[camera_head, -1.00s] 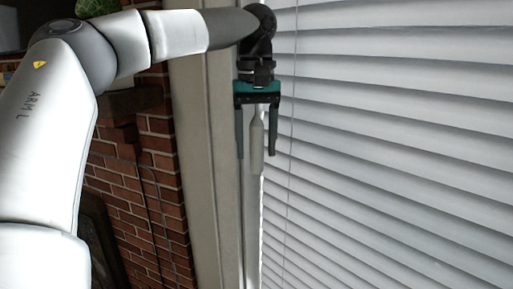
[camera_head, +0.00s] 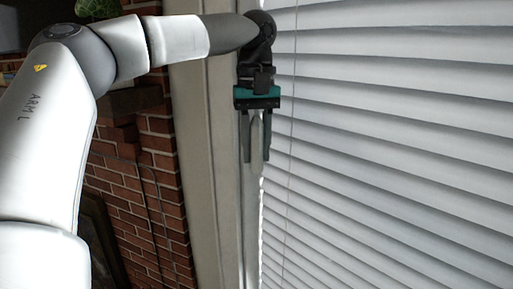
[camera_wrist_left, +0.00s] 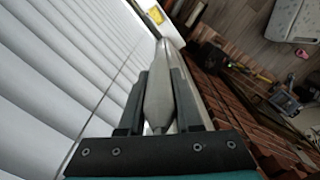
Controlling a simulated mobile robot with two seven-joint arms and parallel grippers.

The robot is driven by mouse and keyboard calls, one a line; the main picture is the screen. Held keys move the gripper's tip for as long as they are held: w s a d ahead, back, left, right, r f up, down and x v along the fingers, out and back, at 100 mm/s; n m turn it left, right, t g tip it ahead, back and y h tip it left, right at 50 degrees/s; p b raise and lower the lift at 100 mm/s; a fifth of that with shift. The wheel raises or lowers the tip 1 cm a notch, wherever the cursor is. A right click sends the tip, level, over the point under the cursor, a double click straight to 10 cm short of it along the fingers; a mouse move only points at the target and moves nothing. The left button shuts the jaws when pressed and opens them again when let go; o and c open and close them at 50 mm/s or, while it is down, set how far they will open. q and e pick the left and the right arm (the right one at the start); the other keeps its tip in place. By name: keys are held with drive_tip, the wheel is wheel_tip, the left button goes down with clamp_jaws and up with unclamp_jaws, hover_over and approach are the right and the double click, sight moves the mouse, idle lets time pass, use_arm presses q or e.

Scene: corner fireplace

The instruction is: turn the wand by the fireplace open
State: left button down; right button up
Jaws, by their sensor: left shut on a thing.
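The wand (camera_head: 256,150) is a slim pale grey rod with a thicker handle, hanging at the left edge of the white window blind (camera_head: 400,150). My left gripper (camera_head: 256,158) points down and is shut on the wand's thick part, one finger on each side. In the left wrist view the wand (camera_wrist_left: 159,95) lies between the two fingers of the left gripper (camera_wrist_left: 160,75). The blind's slats are tilted, with thin gaps between them. My right gripper is in neither view.
A beige window frame (camera_head: 208,180) runs down just left of the wand. The red brick fireplace wall (camera_head: 130,185) stands further left. A thin cord (camera_head: 290,160) hangs in front of the slats, right of the gripper. A green plant (camera_head: 98,8) shows at the top left.

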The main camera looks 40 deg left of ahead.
use_arm(q)
drive_tip(key=shift+m, duration=0.4)
drive_tip(key=m, duration=0.7)
drive_tip(key=shift+d+m, duration=0.1)
drive_tip(key=shift+m, duration=0.2)
drive_tip(key=m, duration=0.3)
drive_tip(key=shift+m, duration=2.2)
drive_tip(key=c, duration=0.6)
unclamp_jaws()
